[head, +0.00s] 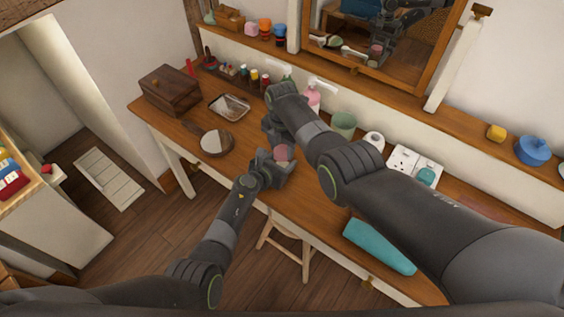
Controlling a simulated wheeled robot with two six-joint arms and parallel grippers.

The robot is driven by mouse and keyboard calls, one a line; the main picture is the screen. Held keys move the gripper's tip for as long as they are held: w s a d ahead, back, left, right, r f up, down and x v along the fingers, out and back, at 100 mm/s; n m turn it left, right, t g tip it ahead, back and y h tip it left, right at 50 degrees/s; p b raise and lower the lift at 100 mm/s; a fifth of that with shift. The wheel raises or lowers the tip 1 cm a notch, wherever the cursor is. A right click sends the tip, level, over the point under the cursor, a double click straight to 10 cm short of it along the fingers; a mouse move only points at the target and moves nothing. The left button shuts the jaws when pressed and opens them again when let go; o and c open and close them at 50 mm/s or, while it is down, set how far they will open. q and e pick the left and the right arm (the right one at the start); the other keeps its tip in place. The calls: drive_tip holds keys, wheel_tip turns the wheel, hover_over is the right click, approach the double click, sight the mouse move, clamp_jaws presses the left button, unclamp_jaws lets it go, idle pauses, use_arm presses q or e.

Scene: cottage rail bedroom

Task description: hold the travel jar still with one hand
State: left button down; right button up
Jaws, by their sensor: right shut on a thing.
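The travel jar (282,152) shows as a small round thing with a pinkish top above the front part of the wooden dressing table, mostly hidden by my grippers. My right gripper (274,136) reaches over from the right, points down and is shut on the jar. My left gripper (274,170) comes up from the left and is close against the jar from the front. Its fingers are small and dark and blend with the jar, so I cannot tell whether they are open or shut.
On the wooden table (320,205) are a hand mirror (215,143), a glass tray (229,107), a wooden box (170,88), a green cup (343,124), a pink bottle (312,98) and a teal case (379,246). A stool (285,238) stands at the table's front edge.

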drive_tip(key=m, duration=1.5)
drive_tip(key=shift+m, duration=0.3)
drive_tip(key=m, duration=0.4)
drive_tip(key=shift+m, duration=0.3)
drive_tip(key=m, duration=0.5)
drive_tip(key=o, duration=1.2)
drive_tip(key=shift+f, duration=0.1)
drive_tip(key=shift+c, duration=0.2)
